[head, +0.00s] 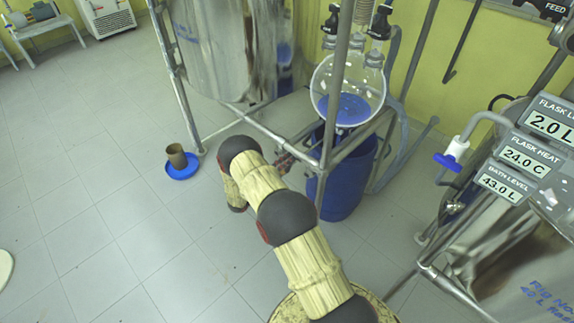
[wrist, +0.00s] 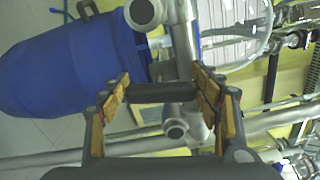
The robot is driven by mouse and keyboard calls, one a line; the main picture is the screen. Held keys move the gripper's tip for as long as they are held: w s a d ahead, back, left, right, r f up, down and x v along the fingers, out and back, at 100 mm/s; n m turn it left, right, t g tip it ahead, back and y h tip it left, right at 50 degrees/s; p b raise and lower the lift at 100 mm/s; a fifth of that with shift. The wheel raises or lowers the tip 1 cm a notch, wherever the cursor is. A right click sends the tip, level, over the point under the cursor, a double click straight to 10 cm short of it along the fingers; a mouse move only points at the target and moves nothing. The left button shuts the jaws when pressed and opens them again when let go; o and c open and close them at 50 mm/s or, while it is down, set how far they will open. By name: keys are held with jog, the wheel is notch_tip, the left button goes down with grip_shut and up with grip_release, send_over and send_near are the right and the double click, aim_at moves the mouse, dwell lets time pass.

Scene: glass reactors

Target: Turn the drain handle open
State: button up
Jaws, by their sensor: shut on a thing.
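In the wrist view my gripper (wrist: 165,100) has its two wood-coloured fingers apart, with a dark bar-like handle (wrist: 163,92) spanning between them. The handle, which looks like the drain handle, is gripped between the fingertips and lies roughly level across the picture. Behind it are metal tubes and round pipe ends. In the head view my gripper (head: 286,163) is partly hidden behind my arm, low by the metal frame of the steel vessel. The handle cannot be made out there.
A blue drum (head: 340,187) stands under a round flask (head: 347,92) holding blue liquid; the drum also fills the upper left of the wrist view (wrist: 60,65). Metal frame bars (head: 265,131) surround the gripper. A brown cup (head: 176,156) stands on a blue dish (head: 182,170).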

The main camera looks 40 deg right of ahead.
jog(key=shift+w+n, duration=0.1)
jog(key=shift+n, duration=0.8)
jog(key=shift+f, duration=0.1)
jog(key=o, duration=1.1)
jog(key=shift+c, duration=0.2)
jog(key=shift+o, duration=0.6)
jog(key=shift+a, duration=0.1)
jog(key=s+a, duration=0.1)
jog(key=a, duration=1.1)
jog(key=shift+d, duration=0.1)
